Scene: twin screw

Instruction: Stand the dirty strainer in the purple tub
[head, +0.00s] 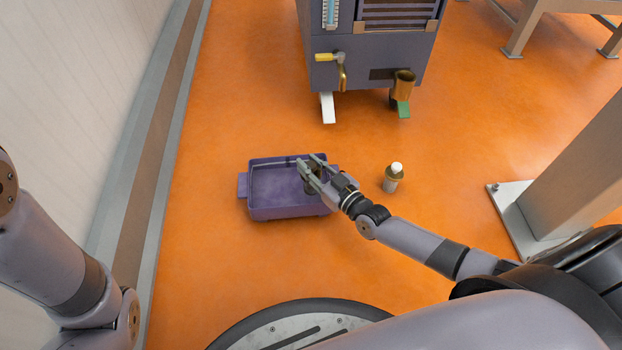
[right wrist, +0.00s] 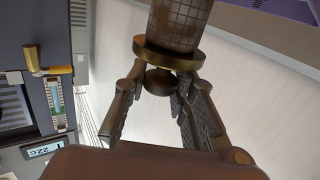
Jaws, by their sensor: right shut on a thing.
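The dirty strainer (right wrist: 180,22) is a brown mesh cylinder with a brass flange and a round knob, large in the right wrist view. My right gripper (right wrist: 158,82) is shut on it at the knob end. In the head view my right gripper (head: 310,165) is over the right part of the purple tub (head: 284,212), and the strainer (head: 311,188) shows as a small dark shape under the fingers. I cannot tell whether it touches the tub's bottom. The rest of the tub looks empty. My left gripper is out of the head view.
A grey-blue machine (head: 368,72) stands behind, with a yellow-handled valve (head: 330,58) and a brass cup (head: 403,83) at its front. A bottle with a white cap (head: 393,178) stands right of the tub. A metal post (head: 575,170) is at the right.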

